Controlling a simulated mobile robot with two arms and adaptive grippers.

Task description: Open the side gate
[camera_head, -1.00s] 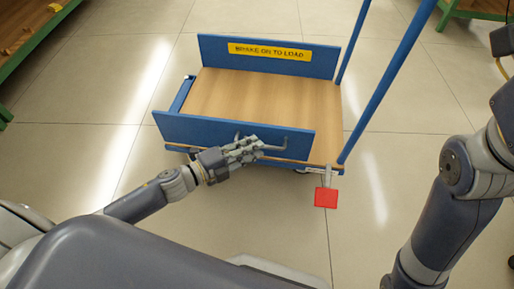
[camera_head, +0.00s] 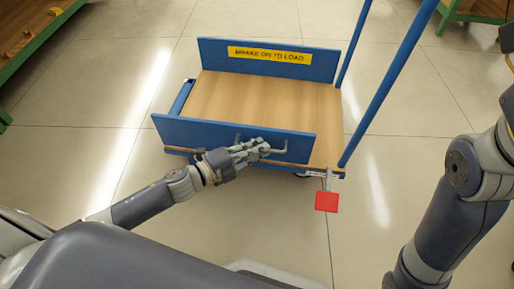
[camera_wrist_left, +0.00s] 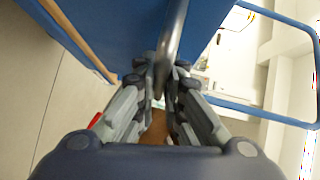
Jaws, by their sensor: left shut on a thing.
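The side gate (camera_head: 200,132) is the blue panel along the near side of the cart. It stands upright and looks closed. A grey bar handle (camera_head: 279,149) is fixed to its outer face. My left gripper (camera_head: 262,147) is shut on this handle, near its right part. In the left wrist view the handle (camera_wrist_left: 173,40) runs between the fingertips (camera_wrist_left: 164,78), with the blue gate (camera_wrist_left: 105,30) close behind. The fingers hide part of the handle. My right arm shows at the right edge, but its gripper is out of view.
The cart has a wooden deck (camera_head: 260,100), bare and empty, and a far blue panel with a yellow label (camera_head: 270,55). Blue posts (camera_head: 390,82) rise at its right end. A red pedal (camera_head: 326,201) sticks out at the near right corner. Floor nearby is clear.

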